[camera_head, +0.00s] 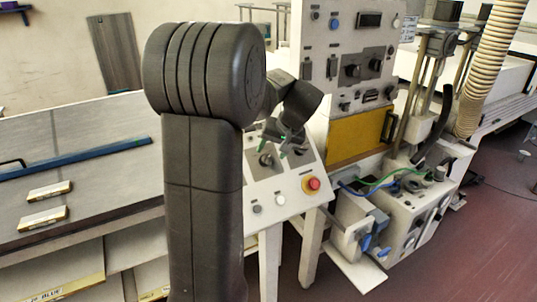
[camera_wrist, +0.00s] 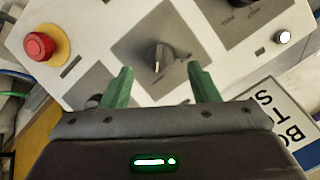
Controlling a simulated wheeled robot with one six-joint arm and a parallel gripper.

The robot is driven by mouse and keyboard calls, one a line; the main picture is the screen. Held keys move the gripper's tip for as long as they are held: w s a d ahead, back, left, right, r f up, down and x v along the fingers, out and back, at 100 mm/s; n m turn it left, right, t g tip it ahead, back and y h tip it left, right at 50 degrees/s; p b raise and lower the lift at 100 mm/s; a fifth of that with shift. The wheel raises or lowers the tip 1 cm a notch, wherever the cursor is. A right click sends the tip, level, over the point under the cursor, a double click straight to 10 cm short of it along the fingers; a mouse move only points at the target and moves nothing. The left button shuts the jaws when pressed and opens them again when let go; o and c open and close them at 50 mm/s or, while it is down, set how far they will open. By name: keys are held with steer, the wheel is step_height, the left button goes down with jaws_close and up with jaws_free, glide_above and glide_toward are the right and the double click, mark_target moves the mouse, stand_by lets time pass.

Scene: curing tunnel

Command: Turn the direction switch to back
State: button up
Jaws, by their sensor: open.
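A dark rotary knob (camera_wrist: 157,57) on a grey plate of the sloped white control panel shows between my fingertips in the wrist view. I take it for the direction switch, but its marking is too blurred to read. In the head view, a knob (camera_head: 265,159) on the panel sits just below my gripper (camera_head: 277,146). My gripper, with green fingers, also shows in the wrist view (camera_wrist: 160,82). It is open, with one finger on each side of the knob and nothing held. I cannot tell whether the fingers touch the panel.
A red emergency button (camera_head: 313,184) on a yellow ring sits on the panel, also in the wrist view (camera_wrist: 40,46). A second dark knob (camera_wrist: 258,4) and a white button (camera_wrist: 283,37) are nearby. A taller switch cabinet (camera_head: 345,40) stands behind.

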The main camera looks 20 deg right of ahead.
mark_target(268, 157)
steer(key=shift+x, duration=2.05)
steer(key=c, duration=1)
